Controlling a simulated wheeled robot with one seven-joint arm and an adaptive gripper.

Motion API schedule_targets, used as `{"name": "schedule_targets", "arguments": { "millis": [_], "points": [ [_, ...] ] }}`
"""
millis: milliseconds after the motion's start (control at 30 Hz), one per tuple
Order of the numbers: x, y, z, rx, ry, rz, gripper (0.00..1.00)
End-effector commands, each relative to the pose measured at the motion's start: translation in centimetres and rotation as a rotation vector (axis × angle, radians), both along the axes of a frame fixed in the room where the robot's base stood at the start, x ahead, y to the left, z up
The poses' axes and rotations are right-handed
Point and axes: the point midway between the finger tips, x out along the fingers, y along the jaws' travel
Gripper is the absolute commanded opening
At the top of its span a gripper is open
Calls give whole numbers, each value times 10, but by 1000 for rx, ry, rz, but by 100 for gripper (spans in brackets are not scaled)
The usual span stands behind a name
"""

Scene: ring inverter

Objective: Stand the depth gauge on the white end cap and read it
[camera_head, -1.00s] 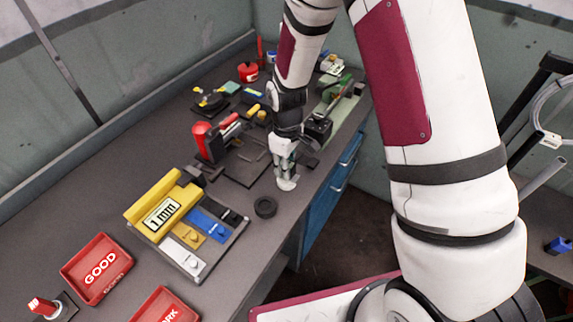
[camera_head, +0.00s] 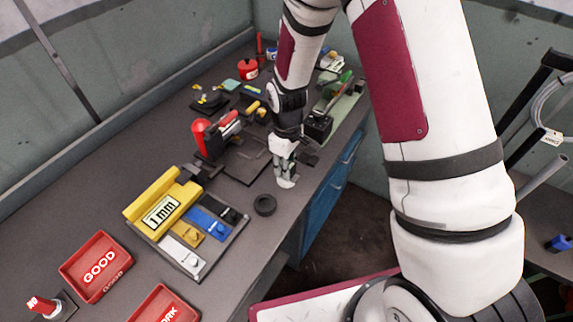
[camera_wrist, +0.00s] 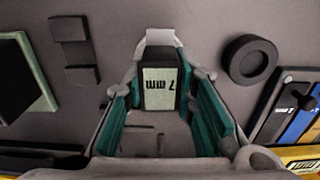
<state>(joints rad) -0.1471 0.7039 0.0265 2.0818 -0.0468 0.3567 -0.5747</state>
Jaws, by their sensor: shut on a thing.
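My gripper (camera_wrist: 158,100) is shut on a dark block with a pale display, which looks like the depth gauge (camera_wrist: 159,88). In the wrist view its display appears to read 7 mm, upside down. A pale grey-white piece (camera_wrist: 160,38) shows at the gauge's far end; I cannot tell whether it is the white end cap or whether the gauge touches it. In the head view my gripper (camera_head: 286,180) is low over the bench, near its front edge, and hides the gauge.
A black ring (camera_head: 265,205) lies on the bench beside my gripper. A red-handled tool (camera_head: 205,135) stands behind.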

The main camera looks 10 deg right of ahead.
Motion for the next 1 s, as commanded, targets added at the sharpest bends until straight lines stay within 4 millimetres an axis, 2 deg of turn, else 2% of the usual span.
{"name": "schedule_targets", "arguments": {
  "millis": [433,467,533,867,1000],
  "points": [
    [0,0,0,0,0,0,0],
    [0,0,0,0,0,0,31],
    [0,0,0,-1,1,0,47],
    [0,0,1,0,0,0,48],
    [1,0,12,1,-2,0,48]
  ]
}}
